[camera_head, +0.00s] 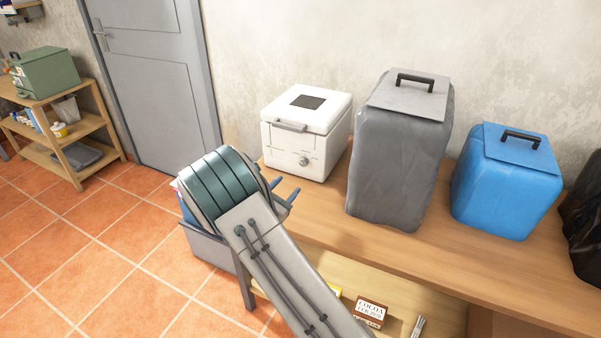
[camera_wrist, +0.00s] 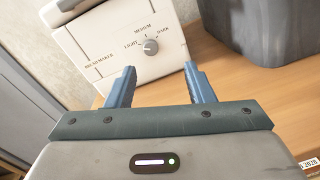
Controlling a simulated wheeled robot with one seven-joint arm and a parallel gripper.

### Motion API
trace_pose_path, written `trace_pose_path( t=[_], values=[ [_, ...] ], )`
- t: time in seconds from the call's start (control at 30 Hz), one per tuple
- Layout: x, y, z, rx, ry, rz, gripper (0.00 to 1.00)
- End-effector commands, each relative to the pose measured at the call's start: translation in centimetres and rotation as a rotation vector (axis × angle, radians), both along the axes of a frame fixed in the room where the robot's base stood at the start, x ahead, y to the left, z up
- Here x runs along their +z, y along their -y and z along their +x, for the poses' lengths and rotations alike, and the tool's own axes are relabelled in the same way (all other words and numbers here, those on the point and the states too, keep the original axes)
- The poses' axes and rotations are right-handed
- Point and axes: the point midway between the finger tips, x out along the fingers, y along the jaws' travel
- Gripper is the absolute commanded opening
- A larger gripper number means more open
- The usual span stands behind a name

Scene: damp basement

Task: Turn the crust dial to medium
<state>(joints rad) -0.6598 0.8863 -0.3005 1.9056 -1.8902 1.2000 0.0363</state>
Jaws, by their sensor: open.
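The white bread maker (camera_head: 322,152) stands on the wooden bench with its lid shut. Its round grey crust dial (camera_head: 304,161) is on the front face. In the wrist view the bread maker (camera_wrist: 90,60) looks tilted, and the dial (camera_wrist: 150,47) has the labels LIGHT, MEDIUM and DARK around it. I cannot tell for sure which label its mark points to. My gripper (camera_head: 285,187) is open and empty, in front of and below the dial, apart from it. In the wrist view the two blue fingers of my gripper (camera_wrist: 159,72) point toward the dial, which shows between and beyond their tips.
A tall grey covered thing (camera_head: 398,155) stands close to the right of the bread maker. A blue covered thing (camera_head: 507,185) stands farther right. The bench top (camera_head: 415,250) is bare in front of them. A cocoa box (camera_head: 371,311) is on the lower shelf.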

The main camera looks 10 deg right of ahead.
Motion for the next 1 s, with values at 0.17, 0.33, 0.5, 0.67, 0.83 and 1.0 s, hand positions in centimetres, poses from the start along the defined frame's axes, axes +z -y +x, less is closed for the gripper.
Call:
trace_pose_path(
  t=[0.17,0.33,0.5,0.67,0.83,1.0],
  values=[
    [-1.4,-1.3,1.0,0.059,-0.007,-0.047,0.48],
    [-1.4,0.0,2.7,0.059,-0.008,-0.049,0.48],
    [-1.3,2.3,5.5,0.057,-0.007,-0.049,0.48],
    [-1.3,4.2,8.3,0.058,-0.007,-0.047,0.48],
    [-1.3,5.7,10.5,0.060,-0.008,-0.047,0.48],
    [-1.4,6.4,11.6,0.061,-0.009,-0.047,0.48]
  ],
)
